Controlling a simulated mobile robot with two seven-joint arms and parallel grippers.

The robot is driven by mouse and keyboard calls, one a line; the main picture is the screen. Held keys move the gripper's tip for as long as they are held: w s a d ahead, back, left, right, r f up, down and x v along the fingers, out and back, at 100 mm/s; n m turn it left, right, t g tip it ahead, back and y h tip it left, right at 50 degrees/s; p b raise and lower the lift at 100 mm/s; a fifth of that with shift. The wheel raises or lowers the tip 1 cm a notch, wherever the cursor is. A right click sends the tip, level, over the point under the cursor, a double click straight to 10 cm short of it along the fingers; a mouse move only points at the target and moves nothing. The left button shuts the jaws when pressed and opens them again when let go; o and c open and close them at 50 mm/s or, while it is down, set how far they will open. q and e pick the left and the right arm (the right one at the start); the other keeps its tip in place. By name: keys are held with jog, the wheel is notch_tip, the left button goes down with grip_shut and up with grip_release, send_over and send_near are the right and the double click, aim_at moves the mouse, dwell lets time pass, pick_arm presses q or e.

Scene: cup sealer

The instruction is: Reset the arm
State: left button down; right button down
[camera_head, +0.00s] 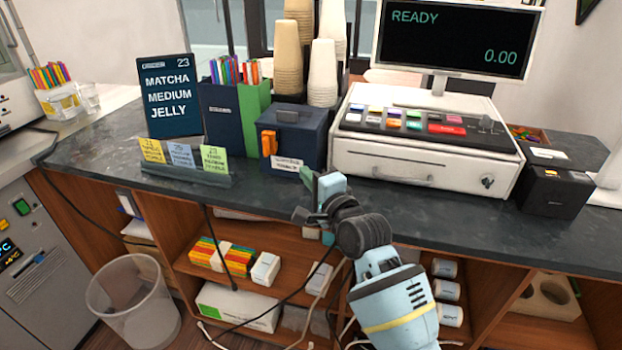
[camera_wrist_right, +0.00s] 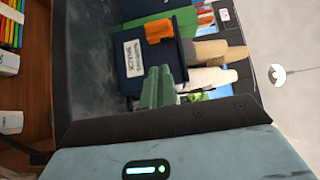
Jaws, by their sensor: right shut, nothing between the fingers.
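My right arm (camera_head: 385,290) reaches up from the bottom of the head view, light blue with dark joints and a yellow band. My right gripper (camera_head: 306,176) is at its far end, just in front of the dark blue box (camera_head: 300,130) on the counter. In the right wrist view the green fingers (camera_wrist_right: 158,86) are together and hold nothing. The dark blue box with the orange clip also shows there, beyond the fingers. I cannot tell the exact gap between fingers and box. My left gripper is in neither view.
The dark counter (camera_head: 90,150) carries a menu sign (camera_head: 168,97), three note cards, stacked cups (camera_head: 289,60), a white cash register (camera_head: 425,165) and a black printer (camera_head: 557,190). Open shelves lie below the counter edge. A bin (camera_head: 133,305) stands on the floor at left.

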jog(key=shift+s+d, duration=0.2)
jog(key=shift+s, duration=0.25)
jog(key=s+d+f+n+g+h, duration=0.2)
jog(key=s+d+f+n+g, duration=0.25)
jog(key=s+f, duration=0.65)
jog(key=s+d+f+n+g+h, duration=0.25)
jog(key=s+d+f, duration=0.35)
jog(key=s+f, duration=0.55)
jog(key=s+d+f+n+g+h, duration=0.2)
jog(key=s+d+n+g, duration=0.25)
jog(key=s, duration=0.85)
jog(key=s+d+f+n+g+h, duration=0.15)
jog(key=s+d+n+g, duration=0.35)
jog(key=s, duration=0.9)
jog(key=w+a+f+m+t+y, duration=0.1)
jog(key=w+a+f+m+t, duration=0.1)
jog(key=w+f+t, duration=0.4)
jog(key=shift+w+a+f+t+y, duration=0.15)
jog(key=shift+w+f+t+y, duration=0.25)
jog(key=shift+f+t, duration=1.4)
